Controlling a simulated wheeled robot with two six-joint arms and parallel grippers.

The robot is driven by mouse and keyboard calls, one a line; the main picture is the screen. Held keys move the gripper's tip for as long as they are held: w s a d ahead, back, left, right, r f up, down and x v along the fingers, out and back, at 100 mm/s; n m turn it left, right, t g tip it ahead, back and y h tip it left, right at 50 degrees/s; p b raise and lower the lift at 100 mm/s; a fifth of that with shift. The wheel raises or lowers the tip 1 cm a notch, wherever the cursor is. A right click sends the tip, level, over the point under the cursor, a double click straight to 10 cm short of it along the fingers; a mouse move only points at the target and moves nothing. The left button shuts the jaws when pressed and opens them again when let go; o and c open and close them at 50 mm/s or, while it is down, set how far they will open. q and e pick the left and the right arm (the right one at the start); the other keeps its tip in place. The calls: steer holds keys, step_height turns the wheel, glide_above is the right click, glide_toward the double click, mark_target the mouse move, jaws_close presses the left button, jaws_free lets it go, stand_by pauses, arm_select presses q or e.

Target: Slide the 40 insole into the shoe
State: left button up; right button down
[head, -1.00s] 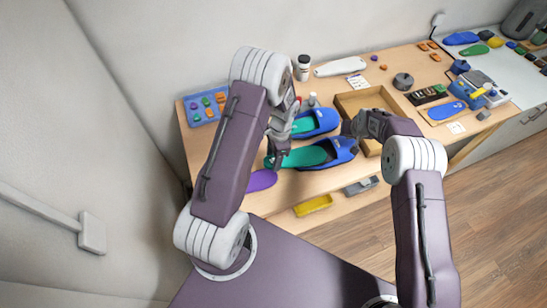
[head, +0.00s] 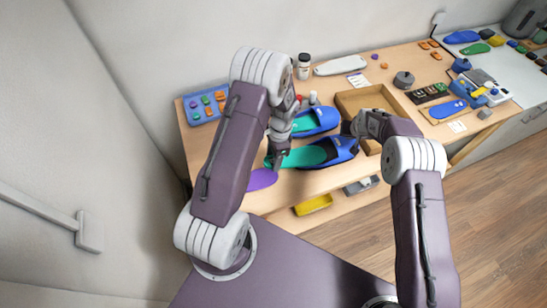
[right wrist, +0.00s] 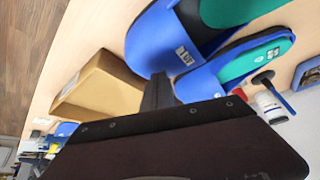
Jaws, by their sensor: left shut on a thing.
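The teal insole (head: 303,157) lies in the head view with its front part inside the near blue shoe (head: 343,150). Its heel end sticks out at the left. My left gripper (head: 274,160) is shut on this heel end. The shoe's upper hides the insole's tip. My right gripper (head: 350,128) is by the toe side of the near shoe. In the right wrist view the right gripper's dark fingers (right wrist: 158,92) are beside the blue shoes, one of them the near shoe (right wrist: 160,38). Whether they are open or touching a shoe is unclear.
A second blue shoe (head: 325,117) with a teal insole inside stands just behind. An open cardboard box (head: 345,100) is to the right. A purple insole (head: 262,179) lies at the front left edge. A blue tray (head: 190,117) with small pieces is at the back left.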

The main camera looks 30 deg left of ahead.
arm_select(q)
steer(key=shift+f, duration=0.15)
arm_select(e)
steer(key=shift+f, duration=0.15)
